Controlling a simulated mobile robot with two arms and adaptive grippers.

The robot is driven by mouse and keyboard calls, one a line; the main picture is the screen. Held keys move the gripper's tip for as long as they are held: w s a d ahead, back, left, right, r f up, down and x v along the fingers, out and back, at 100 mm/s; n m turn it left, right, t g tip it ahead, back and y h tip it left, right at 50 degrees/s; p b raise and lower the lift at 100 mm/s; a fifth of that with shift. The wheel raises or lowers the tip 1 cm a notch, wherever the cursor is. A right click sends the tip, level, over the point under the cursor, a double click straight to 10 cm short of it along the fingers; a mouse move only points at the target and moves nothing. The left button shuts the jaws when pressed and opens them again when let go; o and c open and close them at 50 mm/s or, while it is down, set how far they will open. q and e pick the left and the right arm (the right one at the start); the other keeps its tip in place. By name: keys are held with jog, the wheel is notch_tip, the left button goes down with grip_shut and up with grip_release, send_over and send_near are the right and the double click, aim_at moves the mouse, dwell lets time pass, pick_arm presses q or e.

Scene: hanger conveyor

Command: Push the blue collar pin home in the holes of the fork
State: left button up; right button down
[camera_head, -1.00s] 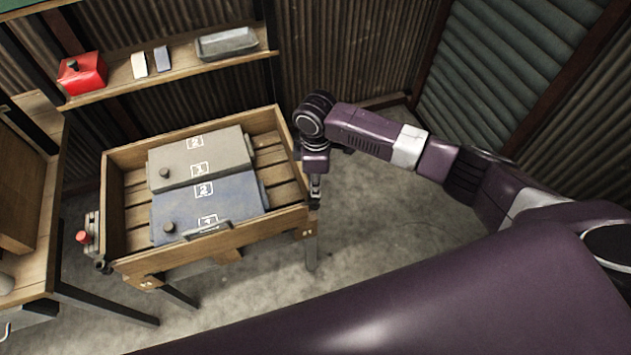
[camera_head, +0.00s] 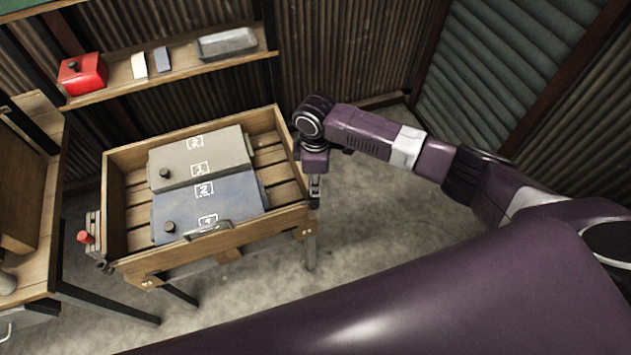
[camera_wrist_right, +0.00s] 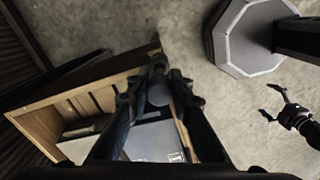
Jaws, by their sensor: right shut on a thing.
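My right gripper (camera_head: 314,198) points down at the right end of a wooden crate table (camera_head: 150,262), at its near right corner. In the right wrist view, its two fingers (camera_wrist_right: 158,72) come together on a small greyish thing, too dark and small to name for sure. I cannot make out the blue collar pin or the fork; the fingers may hide them. My left gripper is outside the head view. In the right wrist view, a dark gripper with spread fingers, seemingly my left one (camera_wrist_right: 275,103), is over the floor, empty.
A grey panel (camera_head: 215,155) and a blue panel (camera_head: 180,212) lie in the crate. A red knob (camera_head: 85,237) sits on a bracket at its left end. A shelf behind holds a red box (camera_head: 82,74) and a tray (camera_head: 226,43). The floor at right is clear.

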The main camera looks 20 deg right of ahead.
jog(key=shift+f, duration=0.5)
dwell(0.9)
jog(key=shift+p, duration=0.8)
dwell(1.0)
jog(key=shift+f+b, duration=0.3)
jog(key=shift+f, duration=0.4)
dwell(0.7)
jog(key=shift+p, duration=0.6)
dwell(1.1)
jog(key=shift+f, duration=0.6)
dwell(1.1)
